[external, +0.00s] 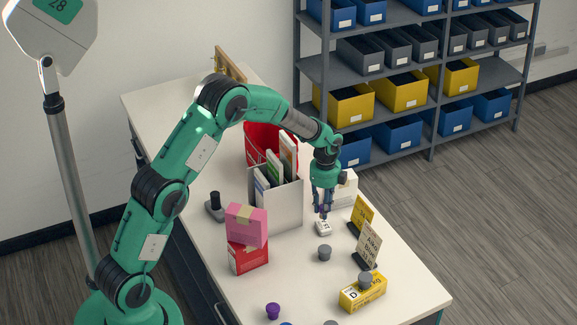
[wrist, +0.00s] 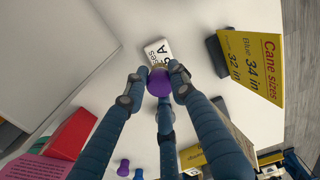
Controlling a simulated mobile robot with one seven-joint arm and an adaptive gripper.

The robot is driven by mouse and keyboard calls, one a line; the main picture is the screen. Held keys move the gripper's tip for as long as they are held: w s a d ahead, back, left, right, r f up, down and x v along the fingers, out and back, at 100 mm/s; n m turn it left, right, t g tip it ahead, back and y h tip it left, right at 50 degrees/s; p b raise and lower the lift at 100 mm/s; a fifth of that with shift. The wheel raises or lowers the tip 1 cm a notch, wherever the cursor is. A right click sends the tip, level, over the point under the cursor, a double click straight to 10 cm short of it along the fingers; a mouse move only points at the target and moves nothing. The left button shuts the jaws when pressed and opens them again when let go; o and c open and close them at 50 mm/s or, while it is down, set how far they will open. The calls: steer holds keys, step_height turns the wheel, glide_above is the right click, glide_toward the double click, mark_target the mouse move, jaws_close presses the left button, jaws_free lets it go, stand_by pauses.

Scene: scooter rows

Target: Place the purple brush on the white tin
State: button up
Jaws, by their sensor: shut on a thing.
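My gripper (external: 322,207) points down, shut on a purple thing with a rounded top, the purple brush (wrist: 159,82), seen between the fingertips in the wrist view. The fingers hide most of it in the external view. The white tin (external: 323,228), small with dark print, stands on the table right below my gripper. In the wrist view the white tin (wrist: 157,51) shows just beyond the brush. I cannot tell whether brush and tin touch. A second purple knobbed thing (external: 272,311) stands at the table's front; it also shows in the wrist view (wrist: 123,168).
A grey knobbed thing (external: 324,253) stands in front of the tin. Sign cards (external: 369,246) stand to its right, a yellow box (external: 363,292) nearer. A white file holder (external: 280,207) and pink and red boxes (external: 247,226) stand left. Bare table lies between.

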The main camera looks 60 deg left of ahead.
steer(key=shift+w, duration=0.2)
steer(key=shift+f, duration=1.75)
steer(key=shift+f, duration=0.15)
steer(key=o, duration=1)
steer(key=shift+o, duration=0.2)
step_height(320, 180, up, 12)
steer(key=shift+r, duration=0.15)
